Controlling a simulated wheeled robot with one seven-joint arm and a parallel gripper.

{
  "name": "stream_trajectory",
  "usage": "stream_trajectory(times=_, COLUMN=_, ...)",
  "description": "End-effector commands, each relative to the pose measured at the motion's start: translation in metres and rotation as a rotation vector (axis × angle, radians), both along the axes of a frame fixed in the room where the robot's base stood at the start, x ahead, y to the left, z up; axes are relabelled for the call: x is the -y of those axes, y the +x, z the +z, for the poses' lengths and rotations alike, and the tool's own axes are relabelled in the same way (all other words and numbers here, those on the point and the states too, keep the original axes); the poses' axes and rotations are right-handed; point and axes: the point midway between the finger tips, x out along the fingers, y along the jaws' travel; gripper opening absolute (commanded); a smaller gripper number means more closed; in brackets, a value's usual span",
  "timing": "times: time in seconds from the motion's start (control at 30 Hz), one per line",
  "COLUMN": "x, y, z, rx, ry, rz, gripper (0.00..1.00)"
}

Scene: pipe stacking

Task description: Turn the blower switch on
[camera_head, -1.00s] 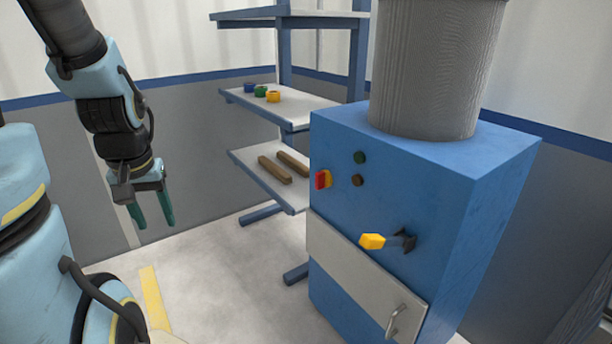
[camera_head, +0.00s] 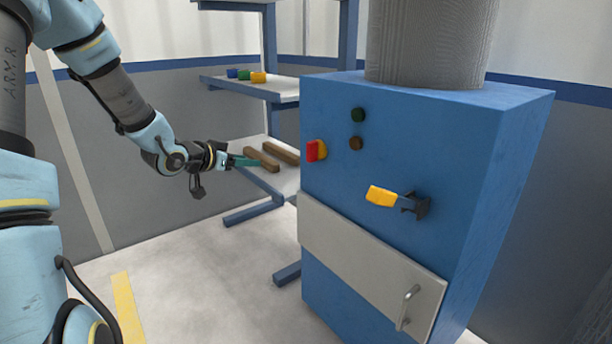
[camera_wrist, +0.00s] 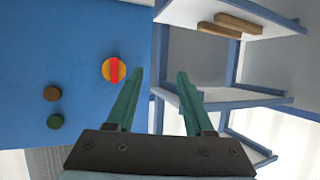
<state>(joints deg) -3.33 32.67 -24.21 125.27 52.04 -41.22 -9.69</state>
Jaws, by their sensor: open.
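The blue blower cabinet (camera_head: 400,150) stands at the right in the head view, with a grey ribbed cylinder (camera_head: 425,45) on top. On its front is a red and yellow rotary switch (camera_head: 316,150), which also shows in the wrist view (camera_wrist: 114,70) with its red bar upright. A yellow-handled lever (camera_head: 385,197) sits lower on the same face. My gripper (camera_head: 250,162) is to the left of the cabinet, apart from it, with its green fingers pointing right. In the wrist view my gripper (camera_wrist: 160,75) is open and empty, and the switch is just left of the left finger.
A dark green button (camera_head: 358,115) and a brown one (camera_head: 356,143) are beside the switch. A shelf rack (camera_head: 285,95) behind holds coloured rings (camera_head: 258,77) and brown bars (camera_head: 262,160). A grey door with a handle (camera_head: 408,307) is below. The floor at front is clear.

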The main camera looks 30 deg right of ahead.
Motion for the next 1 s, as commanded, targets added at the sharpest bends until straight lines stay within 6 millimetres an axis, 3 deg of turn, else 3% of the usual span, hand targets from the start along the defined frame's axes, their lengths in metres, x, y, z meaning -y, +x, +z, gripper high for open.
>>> stream_trajectory(times=0.03, x=0.020, y=-0.003, z=-0.020, rx=0.027, ry=-0.086, rz=-0.073, gripper=0.53)
stream_trajectory(times=0.13, x=0.049, y=-0.015, z=-0.017, rx=0.072, ry=-0.232, rz=-0.197, gripper=0.53)
stream_trajectory(times=0.3, x=0.067, y=-0.029, z=-0.007, rx=0.110, ry=-0.370, rz=-0.308, gripper=0.53)
stream_trajectory(times=0.47, x=0.079, y=-0.031, z=-0.002, rx=0.116, ry=-0.392, rz=-0.330, gripper=0.53)
stream_trajectory(times=1.0, x=0.164, y=-0.014, z=-0.002, rx=0.115, ry=-0.388, rz=-0.326, gripper=0.53)
